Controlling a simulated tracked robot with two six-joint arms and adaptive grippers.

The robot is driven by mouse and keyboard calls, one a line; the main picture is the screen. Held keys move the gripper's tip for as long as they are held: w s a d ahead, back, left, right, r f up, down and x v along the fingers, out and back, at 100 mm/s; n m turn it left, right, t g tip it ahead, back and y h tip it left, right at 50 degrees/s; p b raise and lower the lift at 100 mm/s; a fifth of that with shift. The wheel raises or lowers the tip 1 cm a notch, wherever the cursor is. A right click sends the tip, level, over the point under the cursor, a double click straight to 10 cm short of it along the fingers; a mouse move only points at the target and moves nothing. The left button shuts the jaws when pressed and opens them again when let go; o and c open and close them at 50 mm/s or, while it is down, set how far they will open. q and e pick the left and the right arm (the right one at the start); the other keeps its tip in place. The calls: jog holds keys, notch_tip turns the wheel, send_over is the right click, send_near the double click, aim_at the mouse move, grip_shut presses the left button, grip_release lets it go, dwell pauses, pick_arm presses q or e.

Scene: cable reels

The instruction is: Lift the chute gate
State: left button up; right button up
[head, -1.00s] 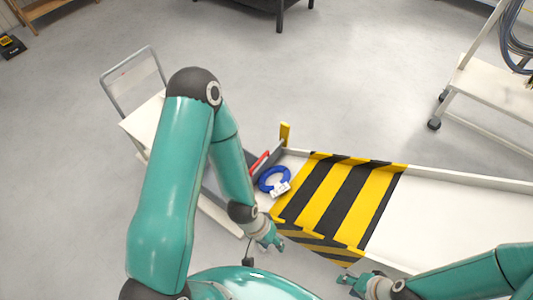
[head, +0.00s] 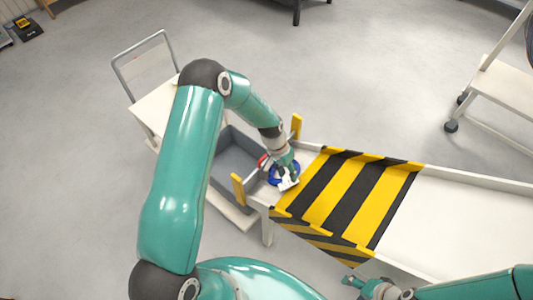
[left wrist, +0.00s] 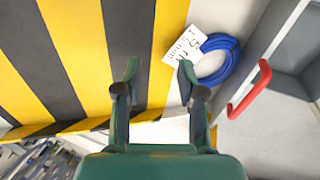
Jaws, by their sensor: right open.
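The chute gate (left wrist: 262,50) is a grey panel at the chute's end with a red handle (left wrist: 250,90) on its outer side; it shows at the right in the left wrist view. In the head view only a bit of the red handle (head: 262,160) shows beside my left gripper (head: 288,174). A blue cable coil (left wrist: 231,58) with a white label (left wrist: 184,46) lies on the chute just inside the gate. My left gripper is open and empty above the chute, beside the label, apart from the handle (left wrist: 159,76). My right gripper (head: 352,283) is open near the chute's front edge.
Yellow posts (head: 297,127) (head: 238,189) stand at the chute's end. A grey bin (head: 229,165) sits just beyond it, by a cart (head: 155,105). The chute's striped part (head: 345,200) and white bed (head: 450,220) are clear. A white shelf cart (head: 500,90) stands at right.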

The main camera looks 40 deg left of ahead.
pick_arm(q)
jog(key=w+a+r+b, duration=0.1)
jog(key=w+a+r, duration=0.2)
jog(key=a, duration=0.3)
jog(key=w+a+r+m+y+b, duration=0.1)
jog(key=w+a+r, duration=0.1)
jog(key=a, duration=0.3)
jog(key=w+a+r+b, duration=0.1)
jog(key=w+a+r, duration=0.2)
jog(key=a, duration=0.3)
jog(key=shift+g, duration=0.3)
jog(key=b+x, duration=0.5)
jog(key=x, duration=1.1)
jog(key=shift+a+f, duration=0.15)
jog(key=shift+f, duration=0.05)
grip_shut()
